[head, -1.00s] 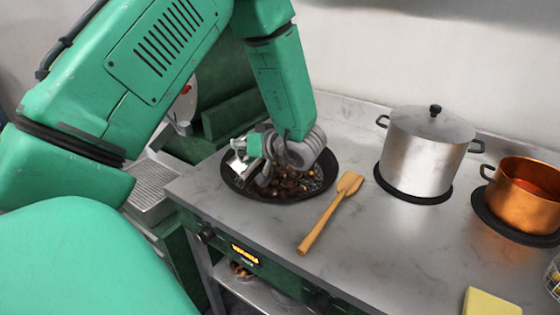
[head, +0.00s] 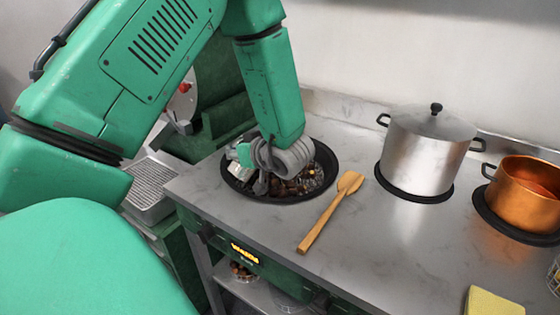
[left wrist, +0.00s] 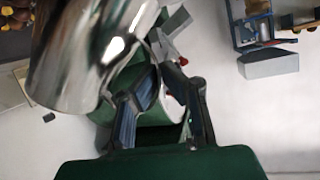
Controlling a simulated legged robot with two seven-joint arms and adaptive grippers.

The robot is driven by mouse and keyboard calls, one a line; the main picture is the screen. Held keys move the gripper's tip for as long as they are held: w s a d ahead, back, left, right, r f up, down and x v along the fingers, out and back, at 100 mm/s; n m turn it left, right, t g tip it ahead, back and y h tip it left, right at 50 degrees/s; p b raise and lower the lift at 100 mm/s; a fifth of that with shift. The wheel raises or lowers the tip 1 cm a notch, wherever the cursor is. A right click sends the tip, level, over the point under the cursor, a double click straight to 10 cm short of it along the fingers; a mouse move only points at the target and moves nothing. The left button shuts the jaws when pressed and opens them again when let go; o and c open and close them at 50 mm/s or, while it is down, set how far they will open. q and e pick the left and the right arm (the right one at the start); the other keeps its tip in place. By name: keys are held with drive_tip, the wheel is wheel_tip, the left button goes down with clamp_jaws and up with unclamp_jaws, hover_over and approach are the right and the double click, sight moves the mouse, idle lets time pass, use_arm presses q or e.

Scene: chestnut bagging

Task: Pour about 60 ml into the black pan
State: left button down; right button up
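The black pan (head: 327,165) sits on the worktop with brown chestnuts (head: 290,187) and small shiny bits in it. My left gripper reaches down over the pan's left part; its wrist hides much of the hand. In the left wrist view, the fingers of my left gripper (left wrist: 163,80) close on the handle side of a shiny metal jug (left wrist: 85,55). Part of the jug (head: 240,171) shows as a silver patch over the pan's left edge. The jug looks tilted; its mouth and contents are hidden, and no stream is visible. My right gripper is out of view.
A wooden spatula (head: 330,213) lies right of the pan. A lidded steel pot (head: 425,155) and a copper pot (head: 520,205) stand further right. A yellow sponge (head: 494,303) lies near the front right. The worktop between is clear.

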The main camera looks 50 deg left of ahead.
use_arm(q)
drive_tip(key=shift+s+a+f+n+t+b, duration=0.1)
drive_tip(key=shift+s+f+n+t+b, duration=0.1)
drive_tip(key=shift+s+n+t+b, duration=0.25)
drive_tip(key=shift+s+f+n+t+b, duration=0.15)
drive_tip(key=shift+s+f+n+b, duration=0.1)
drive_tip(key=shift+s+n, duration=0.3)
drive_tip(key=s+n+b, duration=0.1)
drive_tip(key=s+f+n+t+b, duration=0.1)
drive_tip(key=b, duration=0.1)
drive_tip(key=s+n+t+b, duration=0.1)
drive_tip(key=b, duration=0.1)
drive_tip(key=shift+s+a+f, duration=0.2)
drive_tip(key=shift+s+f, duration=0.1)
drive_tip(key=shift+s+n+t+b, duration=0.25)
drive_tip(key=shift+n+t+b, duration=0.25)
drive_tip(key=shift+b, duration=0.4)
drive_tip(key=shift+s+a+n, duration=0.1)
drive_tip(key=shift+s+n, duration=0.1)
drive_tip(key=shift+n, duration=0.3)
